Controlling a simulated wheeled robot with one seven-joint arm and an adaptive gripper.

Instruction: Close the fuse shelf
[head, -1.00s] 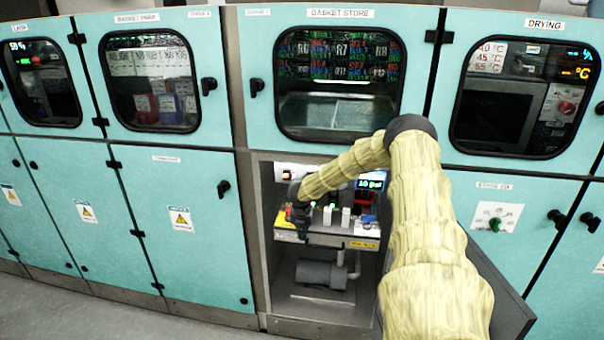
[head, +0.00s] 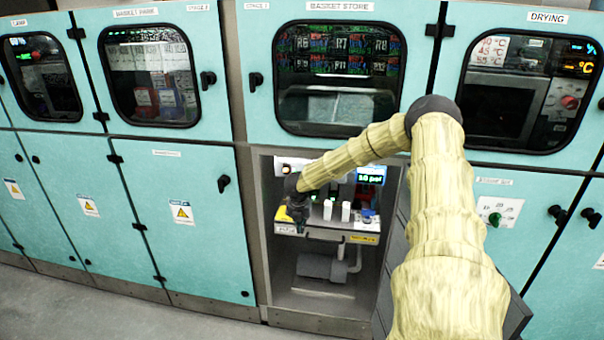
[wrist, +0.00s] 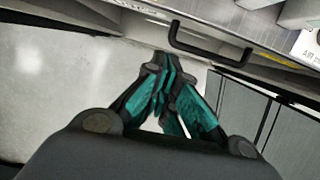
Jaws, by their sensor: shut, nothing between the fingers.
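The fuse shelf (head: 323,237) is a pull-out shelf in an open lower compartment. It stands out at the front and carries white, red and blue parts, with yellow labels on its front edge. Its dark bar handle (wrist: 208,46) shows in the wrist view. My gripper (wrist: 166,62) is shut and empty, with its teal-padded fingers together. In the wrist view the fingertips are beside the left end of the handle, close to the shelf front; I cannot tell if they touch. In the head view my gripper (head: 298,213) is dark, at the shelf's left front, and hides that corner.
A grey pump-like cylinder (head: 322,268) with a pipe lies below the shelf. A lit display (head: 371,174) is at the back right of the compartment. The compartment's open door (head: 513,318) is at the right, partly behind my arm. Clear floor (head: 120,315) lies at the left.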

